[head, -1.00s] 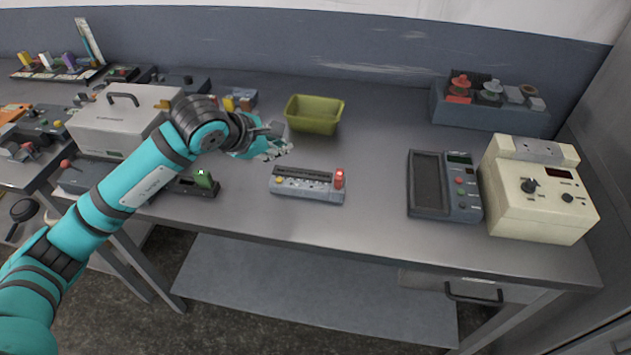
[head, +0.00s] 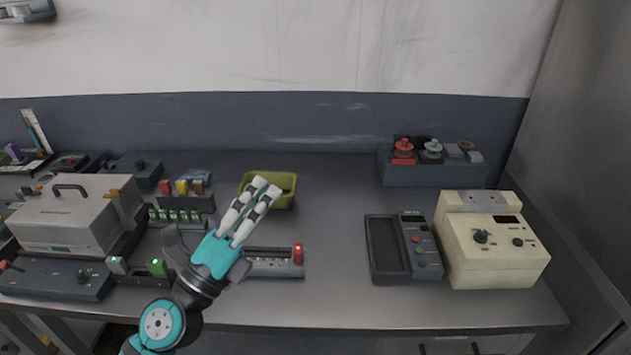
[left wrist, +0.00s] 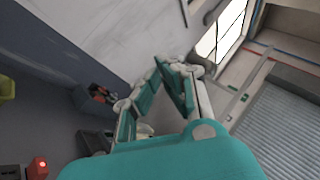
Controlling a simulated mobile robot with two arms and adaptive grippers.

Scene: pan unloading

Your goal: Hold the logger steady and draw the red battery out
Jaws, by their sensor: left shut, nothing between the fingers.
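A low grey slotted device (head: 275,263), which seems to be the logger, lies on the bench. A glowing red block (head: 297,254), apparently the battery, stands upright at its right end; it also shows at the lower left of the left wrist view (left wrist: 40,166). My left gripper (head: 268,188) is shut and empty, its fingers pointing up and away. In the head view it covers the device's left part and overlaps the olive bin; it appears raised above the bench. The left wrist view shows its fingers (left wrist: 165,66) close together at the tips. My right gripper is not in view.
The olive bin (head: 286,192) stands behind the device. A grey meter with an empty bay (head: 386,246) and a cream box (head: 490,262) stand right. A grey-white case (head: 62,222) and small racks crowd the left. Bench between device and meter is clear.

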